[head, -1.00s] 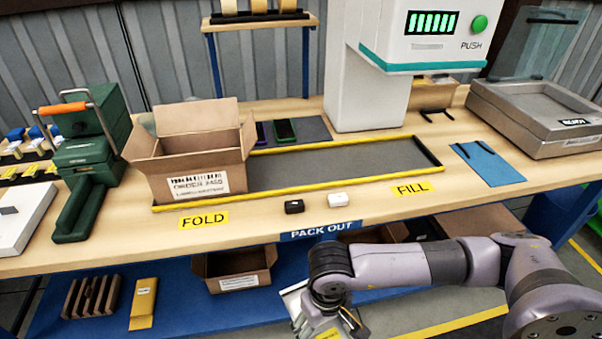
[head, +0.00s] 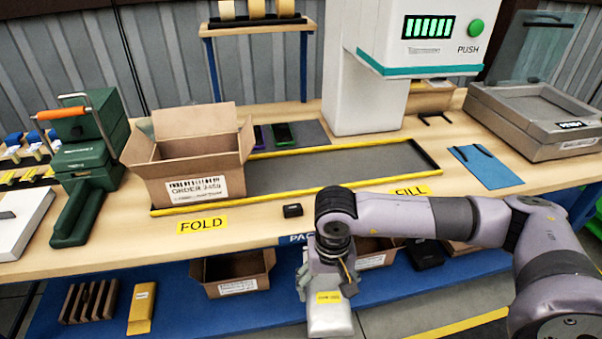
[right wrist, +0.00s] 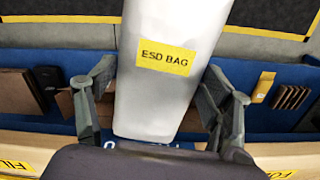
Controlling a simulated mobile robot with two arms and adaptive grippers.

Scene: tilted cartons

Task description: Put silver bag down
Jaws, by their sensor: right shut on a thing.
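The silver bag (head: 328,318) hangs at the front edge of the bench, below my right wrist. In the right wrist view the same bag (right wrist: 167,90) is pale grey with a yellow ESD BAG label. My right gripper (right wrist: 158,110) is shut on it, with one finger on each side. In the head view my right gripper (head: 325,275) is partly hidden by its own wrist. The bag is in front of the bench, over the floor side. My left gripper is not in view.
An open carton (head: 192,160) sits tilted on the bench by the FOLD label. A small black item (head: 292,210) lies near the front edge. A lower blue shelf (head: 185,300) holds an open carton (head: 233,280) and a yellow packet (head: 141,308).

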